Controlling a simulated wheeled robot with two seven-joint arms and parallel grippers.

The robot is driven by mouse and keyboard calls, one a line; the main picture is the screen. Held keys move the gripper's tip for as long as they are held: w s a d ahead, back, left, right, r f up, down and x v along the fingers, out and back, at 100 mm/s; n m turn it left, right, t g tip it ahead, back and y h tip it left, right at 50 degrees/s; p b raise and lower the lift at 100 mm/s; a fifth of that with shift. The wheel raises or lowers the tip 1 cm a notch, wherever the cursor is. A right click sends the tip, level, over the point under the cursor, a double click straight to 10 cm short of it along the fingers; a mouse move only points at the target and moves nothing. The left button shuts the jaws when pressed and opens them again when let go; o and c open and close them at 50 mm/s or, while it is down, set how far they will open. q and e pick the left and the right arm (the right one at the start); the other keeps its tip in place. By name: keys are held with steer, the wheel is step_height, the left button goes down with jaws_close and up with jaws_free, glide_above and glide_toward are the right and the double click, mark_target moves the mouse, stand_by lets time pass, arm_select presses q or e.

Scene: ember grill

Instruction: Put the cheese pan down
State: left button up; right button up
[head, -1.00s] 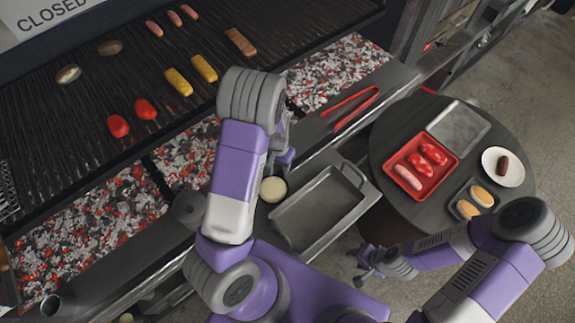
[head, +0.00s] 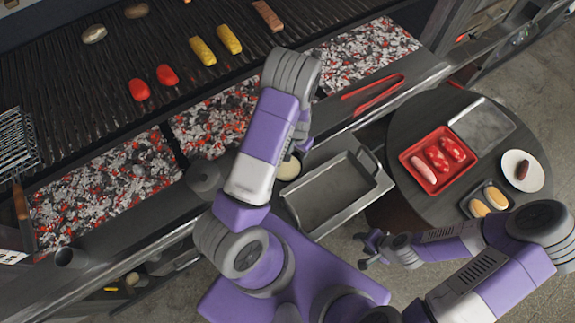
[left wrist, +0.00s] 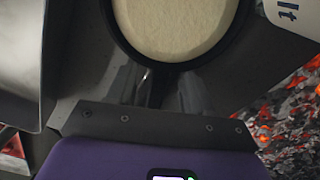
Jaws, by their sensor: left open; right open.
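The cheese pan, a small dark round pan filled with pale cheese (head: 289,169), is on the grey metal ledge in front of the grill, partly hidden by my left arm. In the left wrist view the pale cheese (left wrist: 175,25) fills the top centre, ringed by the black pan rim, with the handle pointing toward my gripper. My left gripper (head: 301,148) is open at the handle side of the pan; its fingers are mostly hidden in the head view. My right gripper (head: 369,247) is open and empty, low over the floor, away from the pan.
An empty metal tray (head: 335,195) lies right of the pan. Glowing coals (head: 215,120) lie behind the ledge. Red tongs (head: 373,94) rest farther right. A round table (head: 400,205) holds a red tray (head: 414,180) with sausages and meat.

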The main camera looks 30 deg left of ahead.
arm_select(q)
jaws_close()
steer(key=shift+r, duration=0.1)
stand_by(0.3)
